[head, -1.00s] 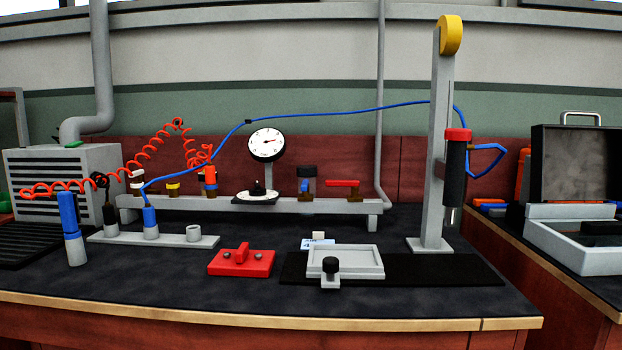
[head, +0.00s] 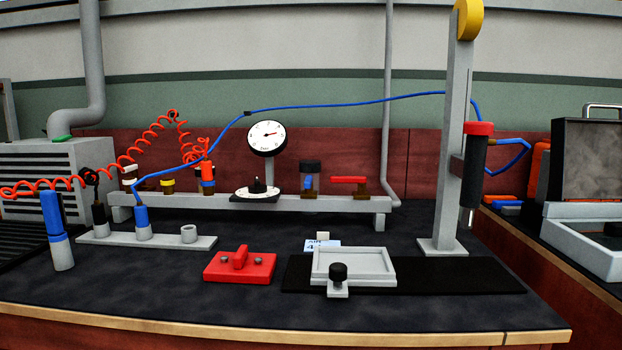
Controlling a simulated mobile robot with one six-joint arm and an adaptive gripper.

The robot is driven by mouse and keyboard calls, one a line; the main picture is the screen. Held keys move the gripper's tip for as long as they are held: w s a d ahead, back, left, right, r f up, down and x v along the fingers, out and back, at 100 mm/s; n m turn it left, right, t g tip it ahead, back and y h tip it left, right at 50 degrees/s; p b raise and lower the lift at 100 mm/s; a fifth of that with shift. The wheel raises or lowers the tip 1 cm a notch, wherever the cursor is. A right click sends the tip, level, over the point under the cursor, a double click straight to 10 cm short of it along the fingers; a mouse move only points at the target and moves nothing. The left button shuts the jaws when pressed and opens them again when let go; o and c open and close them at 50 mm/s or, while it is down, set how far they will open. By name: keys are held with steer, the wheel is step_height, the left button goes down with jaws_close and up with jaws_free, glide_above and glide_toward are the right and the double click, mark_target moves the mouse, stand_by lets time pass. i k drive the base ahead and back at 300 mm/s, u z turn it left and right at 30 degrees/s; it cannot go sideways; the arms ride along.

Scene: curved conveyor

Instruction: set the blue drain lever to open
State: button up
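The blue drain lever (head: 309,183) is a small blue piece at the dark see-through bowl (head: 310,172) on the grey manifold rail (head: 341,206) at the back of the bench. It looks upright or slightly tilted, but it is too small to tell its exact setting. A brass-coloured fitting shows under the bowl. To its right is a red lever (head: 349,180) on a brass valve, lying level and pointing left. To its left are a round dial gauge (head: 267,138) and a black knob on a white disc (head: 256,194). My gripper is not in view.
A red block (head: 240,266), a grey tray with a black knob (head: 354,265) and a small card (head: 322,245) lie in front of the rail. A grey post (head: 453,150) stands right. A blue hose (head: 340,104) and red coiled hose (head: 150,137) hang above. The front bench is partly clear.

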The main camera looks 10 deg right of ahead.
mark_target(308, 185)
steer(key=k, duration=1)
